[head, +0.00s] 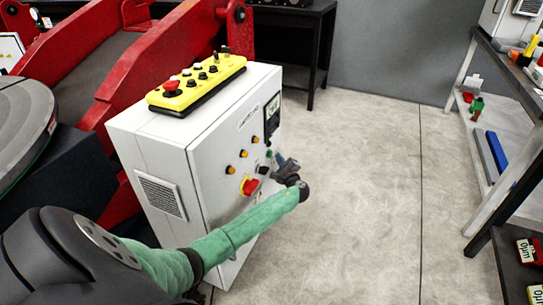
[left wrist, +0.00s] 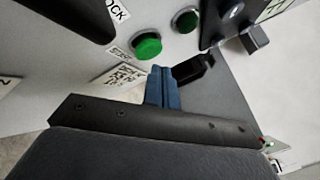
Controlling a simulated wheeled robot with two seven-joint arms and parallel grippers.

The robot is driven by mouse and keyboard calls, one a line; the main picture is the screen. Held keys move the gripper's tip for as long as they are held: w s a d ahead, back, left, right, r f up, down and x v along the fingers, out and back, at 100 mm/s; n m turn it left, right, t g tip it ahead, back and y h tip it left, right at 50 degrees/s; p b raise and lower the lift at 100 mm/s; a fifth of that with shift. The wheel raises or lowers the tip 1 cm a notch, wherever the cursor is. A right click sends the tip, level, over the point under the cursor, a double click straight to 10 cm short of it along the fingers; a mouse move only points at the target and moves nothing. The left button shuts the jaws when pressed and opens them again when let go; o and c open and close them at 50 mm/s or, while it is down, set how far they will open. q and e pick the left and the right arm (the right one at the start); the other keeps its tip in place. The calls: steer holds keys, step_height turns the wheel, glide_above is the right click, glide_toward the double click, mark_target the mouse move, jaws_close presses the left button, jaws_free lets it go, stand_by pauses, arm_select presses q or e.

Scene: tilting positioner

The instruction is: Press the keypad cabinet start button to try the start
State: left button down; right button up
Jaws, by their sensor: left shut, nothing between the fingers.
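The white keypad cabinet (head: 165,150) stands left of centre in the head view, its control face turned to the right. A bright green button (left wrist: 146,46) stands out from that face in the left wrist view, with a darker green round one (left wrist: 186,20) up and to its right. Small print beside them is too blurred to read. My left gripper (left wrist: 161,70) is shut and empty; its blue fingertips are just below the bright green button and look apart from it. In the head view my left gripper (head: 280,160) is at the face's right side. My right gripper is not in view.
The cabinet face also carries a red stop knob on yellow (head: 250,186) and orange knobs (head: 230,170). A yellow control box (head: 197,86) lies on top. A red machine frame (head: 160,65) stands behind. Open floor (head: 360,190) lies right, up to a shelf rack (head: 500,190).

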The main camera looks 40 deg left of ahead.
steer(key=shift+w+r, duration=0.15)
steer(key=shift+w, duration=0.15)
arm_select(q)
steer(key=shift+a, duration=0.1)
steer(key=shift+s+a, duration=0.15)
steer(key=shift+a, duration=0.2)
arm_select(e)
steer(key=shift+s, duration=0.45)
